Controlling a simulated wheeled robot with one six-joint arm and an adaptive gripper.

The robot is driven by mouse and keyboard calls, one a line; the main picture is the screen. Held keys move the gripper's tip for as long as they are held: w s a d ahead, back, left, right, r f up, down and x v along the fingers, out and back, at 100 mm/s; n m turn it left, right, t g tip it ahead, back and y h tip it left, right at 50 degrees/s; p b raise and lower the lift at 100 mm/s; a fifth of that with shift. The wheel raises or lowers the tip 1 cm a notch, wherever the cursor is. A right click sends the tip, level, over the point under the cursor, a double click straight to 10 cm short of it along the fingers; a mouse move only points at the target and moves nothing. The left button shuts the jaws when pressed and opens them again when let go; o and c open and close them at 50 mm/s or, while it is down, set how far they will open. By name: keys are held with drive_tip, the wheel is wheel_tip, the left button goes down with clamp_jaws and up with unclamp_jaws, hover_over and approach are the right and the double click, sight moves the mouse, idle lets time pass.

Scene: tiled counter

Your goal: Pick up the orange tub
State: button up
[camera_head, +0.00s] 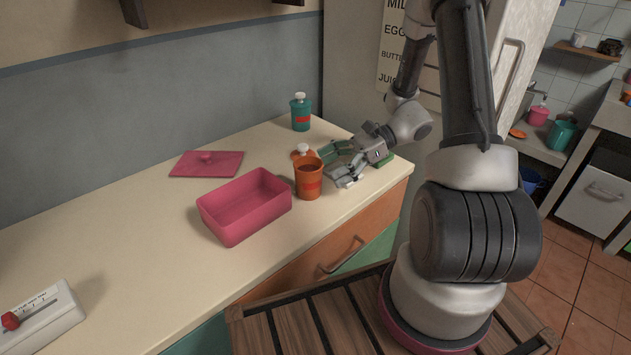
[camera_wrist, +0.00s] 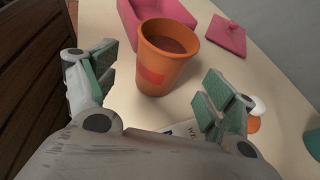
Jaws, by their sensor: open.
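The orange tub (camera_head: 308,181) stands upright on the counter, just right of the pink box, with its top open and a darker orange-red inside. In the wrist view the tub (camera_wrist: 163,62) stands ahead of my gripper (camera_wrist: 160,92), between the lines of its two fingers, with a red label on its side. My gripper (camera_head: 337,165) is low over the counter to the right of the tub. Its green-padded fingers are spread wide and hold nothing. The fingertips are close to the tub; I cannot tell whether either touches it.
An open pink box (camera_head: 245,207) stands left of the tub, and its pink lid (camera_head: 207,163) lies behind. A small orange lid with a white knob (camera_head: 302,152) lies right behind the tub. A teal bottle (camera_head: 300,113) stands farther back. The counter's front edge (camera_head: 335,218) is near the tub.

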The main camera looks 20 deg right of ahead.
sight(296, 185)
drive_tip(key=x, duration=0.7)
drive_tip(key=shift+a+f, duration=0.1)
drive_tip(key=shift+f, duration=0.05)
drive_tip(key=c, duration=1.3)
